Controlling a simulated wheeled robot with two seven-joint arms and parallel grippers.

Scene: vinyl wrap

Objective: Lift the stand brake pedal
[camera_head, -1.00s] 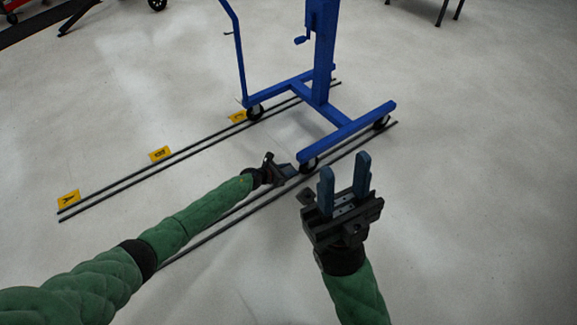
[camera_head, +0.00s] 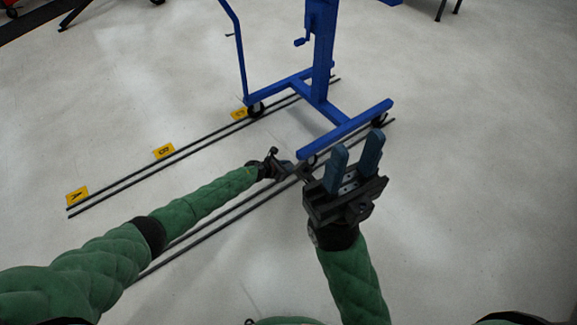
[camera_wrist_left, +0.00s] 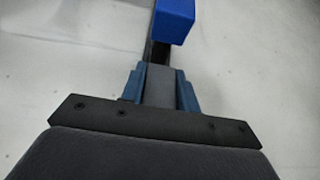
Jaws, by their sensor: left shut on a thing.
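A blue wheeled stand (camera_head: 345,133) stands on the floor in the head view, its near leg ending at a caster beside my left gripper. My left gripper (camera_head: 289,168) is low at this near caster. In the left wrist view its blue fingers (camera_wrist_left: 160,88) are shut on a grey pedal (camera_wrist_left: 160,90), just below the end of the blue leg (camera_wrist_left: 174,20). The caster wheel itself is mostly hidden by the gripper. My right gripper (camera_head: 354,163) is open and empty, raised in front of the stand, its fingers pointing up and apart.
Two pairs of dark floor rails (camera_head: 215,232) run diagonally under the stand. Yellow markers (camera_head: 164,151) lie along the far pair. The floor right of the stand is clear. Dark legs of furniture (camera_head: 441,10) show at the top right.

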